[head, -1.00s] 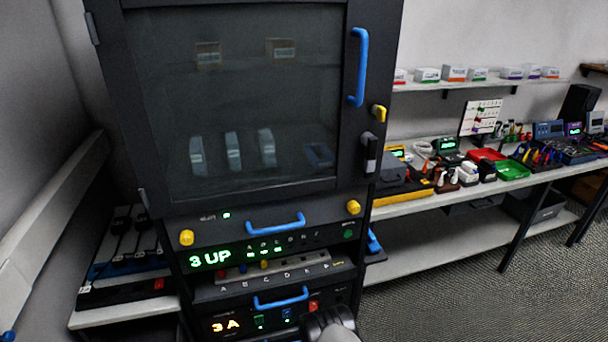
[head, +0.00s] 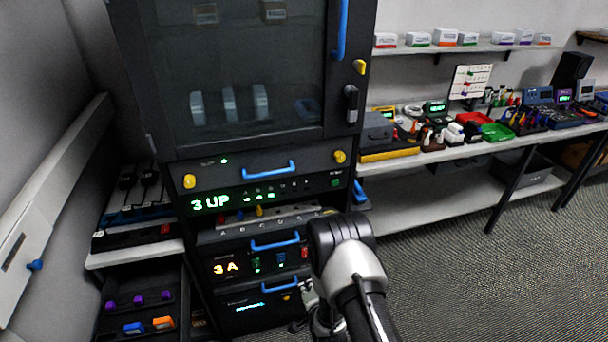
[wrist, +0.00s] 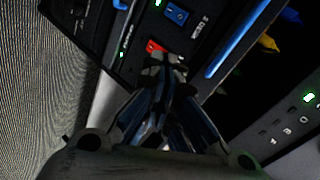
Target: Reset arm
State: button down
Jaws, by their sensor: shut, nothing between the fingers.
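My gripper (wrist: 163,72) shows in the wrist view with its fingers together and empty. Its tips are in front of a panel with a red switch (wrist: 155,46) and a blue switch (wrist: 176,14); I cannot tell if they touch it. In the head view my arm rises at the lower middle, in front of the lower right of a dark equipment rack (head: 150,90). The gripper is mostly hidden there behind my arm. The panel marked "3 A" (head: 226,268) has a blue handle (head: 275,242) and small coloured switches beside my arm.
A workbench (head: 440,152) with tools, bins and meters stands to the right, with a shelf of small boxes (head: 445,50) above. A side shelf (head: 135,252) holds cables and blocks left of the rack. Carpet (head: 440,275) is clear at the lower right.

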jog(key=w+d+r+n+g, duration=0.1)
jog(key=w+r+n, duration=0.1)
jog(key=r, duration=0.6)
jog(key=w+d+r+n, duration=0.1)
jog(key=w+d+r, duration=0.1)
jog(key=r, duration=0.7)
jog(key=s+d+r+n+g+h, duration=0.1)
jog(key=s+d+r+n, duration=0.15)
jog(key=r, duration=0.45)
jog(key=s+d+r+n+g+h, duration=0.1)
jog(key=s+d+r, duration=0.1)
jog(key=s+r, duration=0.35)
jog(key=s+d+r+n+g, duration=0.1)
jog(key=s+r, duration=0.3)
jog(key=s, duration=0.5)
jog(key=s+d+r+n+g, duration=0.1)
jog(key=s+r, duration=0.4)
jog(key=s, duration=0.5)
jog(key=s+d+r+n+g, duration=0.1)
jog(key=s+d+r+n, duration=0.2)
jog(key=s, duration=0.7)
jog(key=shift+s+d+r+n+g+h, duration=0.15)
jog(key=shift+d+r+n+g+h, duration=0.25)
jog(key=shift+r, duration=0.5)
jog(key=shift+a, duration=0.15)
